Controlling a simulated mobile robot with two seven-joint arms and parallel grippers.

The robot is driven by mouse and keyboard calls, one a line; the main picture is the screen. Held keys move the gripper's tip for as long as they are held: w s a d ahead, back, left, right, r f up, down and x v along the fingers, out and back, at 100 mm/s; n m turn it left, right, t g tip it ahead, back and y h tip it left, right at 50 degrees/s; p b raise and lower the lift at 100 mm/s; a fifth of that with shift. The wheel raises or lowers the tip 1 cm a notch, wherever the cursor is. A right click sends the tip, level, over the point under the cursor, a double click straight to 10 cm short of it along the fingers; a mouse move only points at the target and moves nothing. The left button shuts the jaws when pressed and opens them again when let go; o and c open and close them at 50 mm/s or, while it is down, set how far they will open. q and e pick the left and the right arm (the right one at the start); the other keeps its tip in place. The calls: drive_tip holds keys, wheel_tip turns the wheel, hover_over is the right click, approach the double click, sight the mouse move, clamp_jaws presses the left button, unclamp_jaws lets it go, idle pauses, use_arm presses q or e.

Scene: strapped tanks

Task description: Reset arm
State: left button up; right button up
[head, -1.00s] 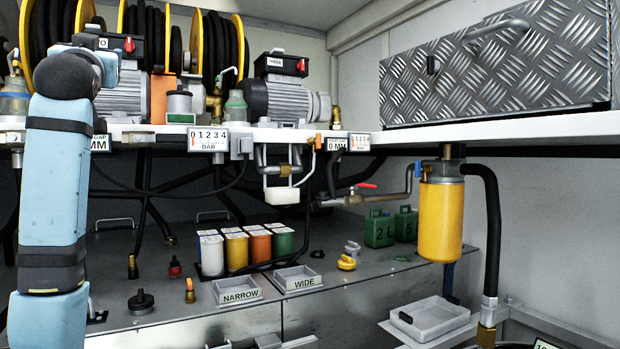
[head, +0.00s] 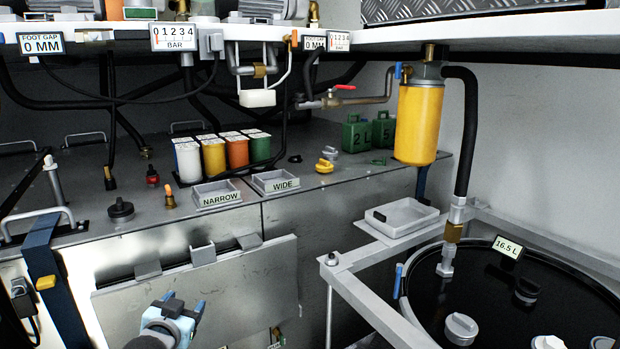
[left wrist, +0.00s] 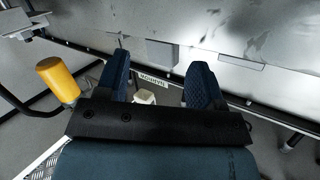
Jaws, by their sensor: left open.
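My left gripper (head: 183,303) shows at the bottom of the head view, low in front of the metal tank front. Its blue fingertips stand apart. In the left wrist view the two dark blue fingers (left wrist: 158,82) are spread with nothing held between them. A small "NARROW" label shows beyond the gap between them, upside down. My right gripper is in neither view now.
A grey folded-down panel (head: 205,280) hangs behind the left gripper. Trays marked NARROW (head: 217,194) and WIDE (head: 277,182) sit on the metal top. A yellow filter (head: 418,122) hangs at right, above a round black tank (head: 490,300) inside a grey frame (head: 350,280).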

use_arm(q)
drive_tip(key=s+d+f+g+h, duration=0.1)
drive_tip(key=s+d+f+g, duration=0.25)
drive_tip(key=s+f, duration=1.05)
drive_tip(key=s+d+f+g+h, duration=0.2)
drive_tip(key=s+d+f, duration=0.3)
drive_tip(key=s+f, duration=0.9)
drive_tip(key=s+a+r+p, duration=0.1)
drive_tip(key=s+r+p, duration=0.3)
drive_tip(key=r+p, duration=1.1)
wheel_tip(320, 180, up, 2)
drive_tip(key=shift+s+a+r+t+p, duration=0.1)
drive_tip(key=shift+s+a+t+p, duration=0.05)
drive_tip(key=shift+t+p, duration=0.2)
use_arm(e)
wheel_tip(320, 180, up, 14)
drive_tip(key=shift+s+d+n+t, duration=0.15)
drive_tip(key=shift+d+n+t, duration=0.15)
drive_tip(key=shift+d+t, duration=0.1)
